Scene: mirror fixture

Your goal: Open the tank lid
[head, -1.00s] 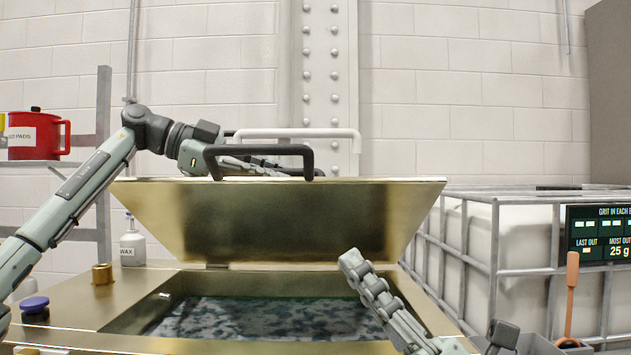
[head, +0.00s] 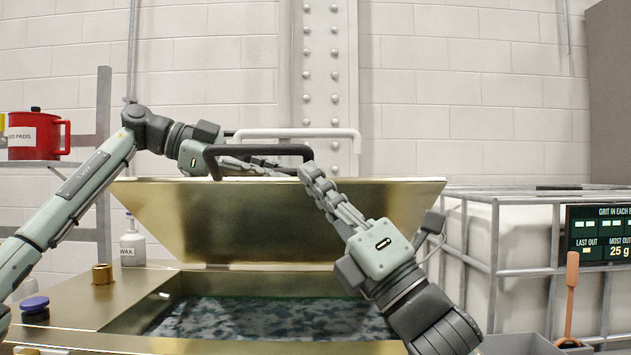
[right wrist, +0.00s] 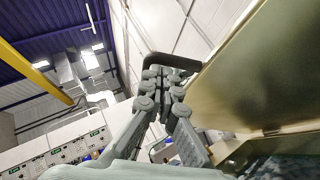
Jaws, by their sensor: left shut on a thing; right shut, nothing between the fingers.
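The brass tank lid (head: 300,225) is raised and tilted above the tank (head: 60,305), whose opening shows a dark, mottled inside. A black handle (head: 290,150) and a white handle (head: 320,133) stand at the lid's upper edge. My left gripper (head: 278,167) is shut at the lid's top, behind the black handle; its fingertips are partly hidden. My right gripper (head: 306,172) is shut and empty, its tips at the right end of the black handle. The right wrist view shows its fingers (right wrist: 165,75) beside the black handle (right wrist: 178,62); contact is unclear.
A wax bottle (head: 132,245), a brass cap (head: 102,274) and a purple-lidded jar (head: 35,305) stand on the tank's left rim. A caged white container (head: 475,250) is at right. A red pot (head: 38,135) sits on a shelf at left.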

